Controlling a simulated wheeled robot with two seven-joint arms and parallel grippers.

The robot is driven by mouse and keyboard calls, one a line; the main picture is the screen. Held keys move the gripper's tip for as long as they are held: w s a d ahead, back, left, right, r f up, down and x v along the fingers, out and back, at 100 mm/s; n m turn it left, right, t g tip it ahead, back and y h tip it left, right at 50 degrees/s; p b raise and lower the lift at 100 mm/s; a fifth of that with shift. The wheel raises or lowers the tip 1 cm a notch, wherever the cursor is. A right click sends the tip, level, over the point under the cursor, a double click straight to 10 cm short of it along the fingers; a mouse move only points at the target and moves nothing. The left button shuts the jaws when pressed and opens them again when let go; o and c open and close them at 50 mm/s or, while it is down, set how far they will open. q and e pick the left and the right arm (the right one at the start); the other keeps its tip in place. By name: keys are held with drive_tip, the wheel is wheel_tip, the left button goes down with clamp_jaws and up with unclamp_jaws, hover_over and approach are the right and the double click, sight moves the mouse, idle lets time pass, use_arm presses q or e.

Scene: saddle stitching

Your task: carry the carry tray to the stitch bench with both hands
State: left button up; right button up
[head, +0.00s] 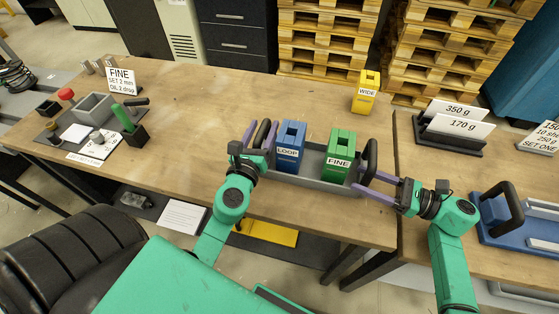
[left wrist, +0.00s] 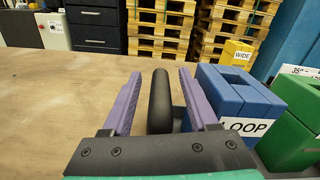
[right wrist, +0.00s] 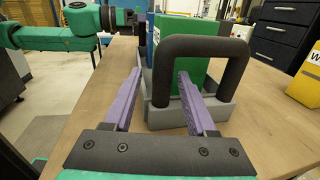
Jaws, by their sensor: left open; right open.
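The grey carry tray (head: 312,171) stands on the wooden table with a black handle at each end. It holds a blue LOOP block (head: 290,147) and a green FINE block (head: 336,155). My left gripper (head: 258,138) is open, with its purple fingers on either side of the left handle (left wrist: 160,100). My right gripper (head: 372,183) is open at the right handle (right wrist: 205,48); in the right wrist view its fingers point toward the handle, which stands between and beyond them. I cannot tell whether any finger touches. The stitch bench cannot be made out for certain.
A yellow WIDE block (head: 365,92) stands behind the tray. A dark mat with tools and a FINE card (head: 119,80) lies at left. The table's middle is clear.

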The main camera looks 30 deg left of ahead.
use_arm(q)
drive_tip(key=shift+s+d+f, duration=0.1)
drive_tip(key=shift+s, duration=0.2)
use_arm(e)
drive_tip(key=shift+w, duration=0.1)
use_arm(q)
drive_tip(key=v, duration=1.1)
drive_tip(key=shift+s, duration=0.2)
use_arm(e)
drive_tip(key=d, duration=1.2)
drive_tip(key=shift+f, duration=0.1)
